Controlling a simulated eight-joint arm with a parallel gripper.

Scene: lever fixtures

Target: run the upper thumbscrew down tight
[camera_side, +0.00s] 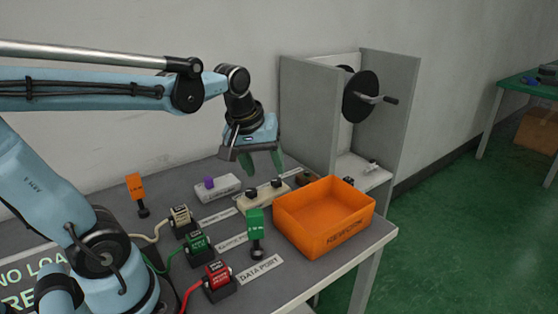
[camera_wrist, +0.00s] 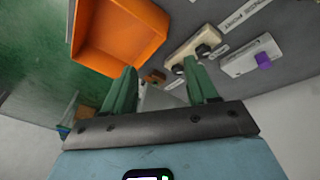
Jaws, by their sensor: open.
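A beige block (camera_side: 262,196) on the grey bench carries two black knobs, which look like thumbscrews; one (camera_side: 251,193) is left and the other (camera_side: 274,184) right in the side view. I cannot tell which is the upper one, or how far each is screwed down. In the wrist view the block (camera_wrist: 192,47) lies beyond the fingers, with a knob (camera_wrist: 203,51) and another (camera_wrist: 178,69) near the right fingertip. My gripper (camera_side: 262,162) is open and empty, pointing down above the block; its green fingers (camera_wrist: 160,68) are apart and touch neither knob visibly.
An orange bin (camera_side: 325,238) stands right of the block. A white block with a purple knob (camera_side: 209,182) sits left. A grey booth with a black crank wheel (camera_side: 360,97) stands behind. A green-tagged post (camera_side: 256,235) and cabled plugs (camera_side: 198,245) occupy the front.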

